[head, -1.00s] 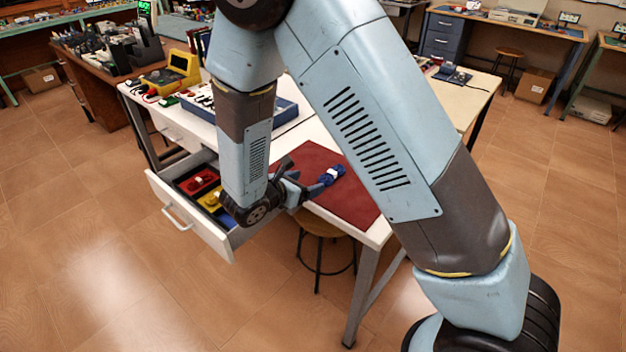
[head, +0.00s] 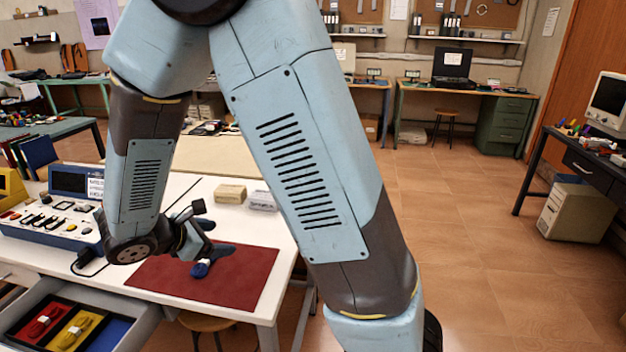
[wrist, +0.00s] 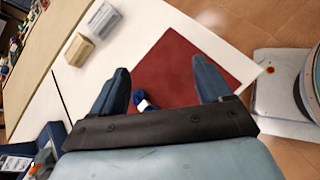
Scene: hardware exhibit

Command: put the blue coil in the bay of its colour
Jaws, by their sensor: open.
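The blue coil (head: 200,269) with a white band lies on the dark red mat (head: 245,280) on the white table. In the wrist view the coil (wrist: 142,100) shows between my finger tips, partly hidden by the gripper body. My gripper (head: 215,235) is open and empty, above the mat close to the coil. In the wrist view its two fingers (wrist: 162,88) stand apart on either side of the coil. The open drawer (head: 140,328) at lower left has a red bay (head: 28,335), a yellow bay (head: 62,342) and a blue bay (head: 112,338). The red and yellow bays hold coils; the blue one shows bare floor.
A blue instrument panel (head: 50,228) stands on the table left of the mat. Beige and grey blocks (head: 230,193) lie behind the mat. A stool (head: 205,322) is under the table's front edge. Open floor lies to the right.

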